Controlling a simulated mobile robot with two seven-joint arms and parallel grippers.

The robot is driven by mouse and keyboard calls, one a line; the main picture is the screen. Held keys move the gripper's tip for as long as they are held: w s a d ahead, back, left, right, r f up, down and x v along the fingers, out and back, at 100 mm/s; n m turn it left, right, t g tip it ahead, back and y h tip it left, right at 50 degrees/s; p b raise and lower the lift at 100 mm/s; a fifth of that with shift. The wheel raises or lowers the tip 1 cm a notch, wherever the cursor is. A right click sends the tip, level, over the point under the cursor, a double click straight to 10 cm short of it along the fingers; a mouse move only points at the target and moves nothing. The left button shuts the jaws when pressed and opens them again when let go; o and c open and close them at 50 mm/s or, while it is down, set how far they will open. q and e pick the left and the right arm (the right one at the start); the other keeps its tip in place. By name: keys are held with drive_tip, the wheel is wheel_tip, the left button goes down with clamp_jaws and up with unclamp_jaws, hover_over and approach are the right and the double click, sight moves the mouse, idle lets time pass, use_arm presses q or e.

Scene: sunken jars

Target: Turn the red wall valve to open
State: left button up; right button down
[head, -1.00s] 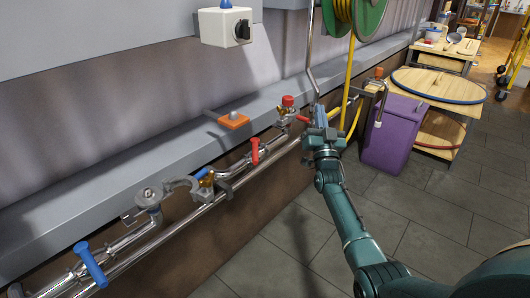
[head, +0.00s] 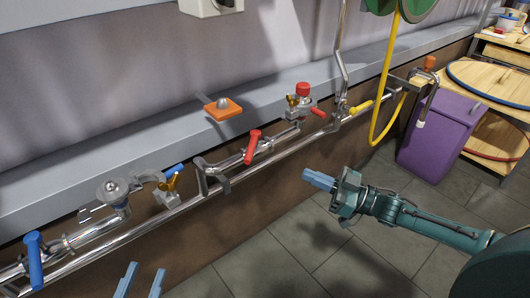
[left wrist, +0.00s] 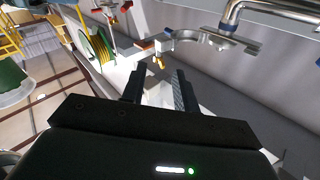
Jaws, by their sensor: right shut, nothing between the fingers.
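A red lever handle (head: 252,146) stands up, tilted, from the steel pipework along the wall. Further along, a fitting carries a red knob (head: 302,89) and a small red lever (head: 318,112); I cannot tell which is the task's valve. My right gripper (head: 319,180) is shut and empty, apart from the pipes, below and right of the red lever handle. My left gripper (head: 141,278) is at the bottom edge, its two fingers apart and empty. In the left wrist view its fingers (left wrist: 158,78) are also apart, with pipe clamps beyond them.
Blue levers (head: 34,260) and a clamp (head: 146,180) lie along the pipe at left. An orange block (head: 223,109) sits on the grey ledge (head: 180,125). A yellow hose (head: 383,100) hangs near a purple bin (head: 436,125). The floor before the pipes is clear.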

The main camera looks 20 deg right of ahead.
sight(252, 146)
use_arm(q)
drive_tip(key=shift+w+d+n+b, duration=0.2)
drive_tip(key=shift+d+n+b, duration=0.15)
drive_tip(key=shift+b, duration=1.2)
use_arm(e)
drive_tip(key=x, duration=1.3)
drive_tip(key=shift+a, duration=0.5)
drive_tip(key=shift+f, duration=0.1)
